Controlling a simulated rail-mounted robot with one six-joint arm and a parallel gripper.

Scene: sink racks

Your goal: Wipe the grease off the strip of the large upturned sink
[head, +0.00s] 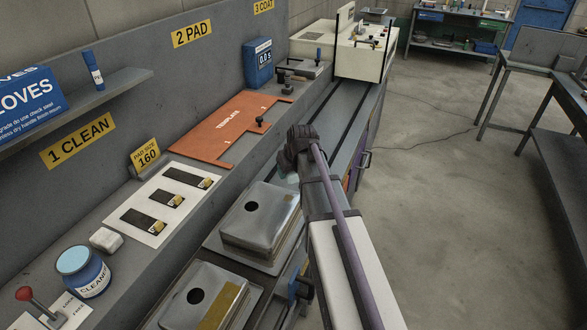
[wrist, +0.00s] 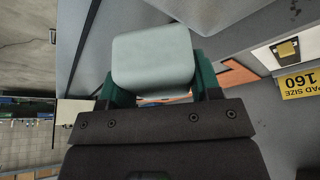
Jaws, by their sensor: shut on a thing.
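My gripper (wrist: 155,90) has green fingers and is shut on a pale grey-green, rounded pad or folded cloth (wrist: 153,60). In the head view my arm hides most of the gripper, beyond the farther sink. Two upturned metal sinks, each with a round dark hole, sit in a row: a farther one (head: 262,208) and a nearer one (head: 193,277). The nearer sink has a yellow-brown strip (head: 221,306) on its right side. The farther one has a darker brownish band (head: 243,246) along its front edge. I cannot tell for sure which sink is larger.
An orange template plate (head: 225,128), a white board with dark pads (head: 157,207), a white block (head: 106,240) and a blue cleaner tub (head: 82,270) stand on the bench left of the sinks. A white machine (head: 358,52) is at the rail's far end. Open floor lies right.

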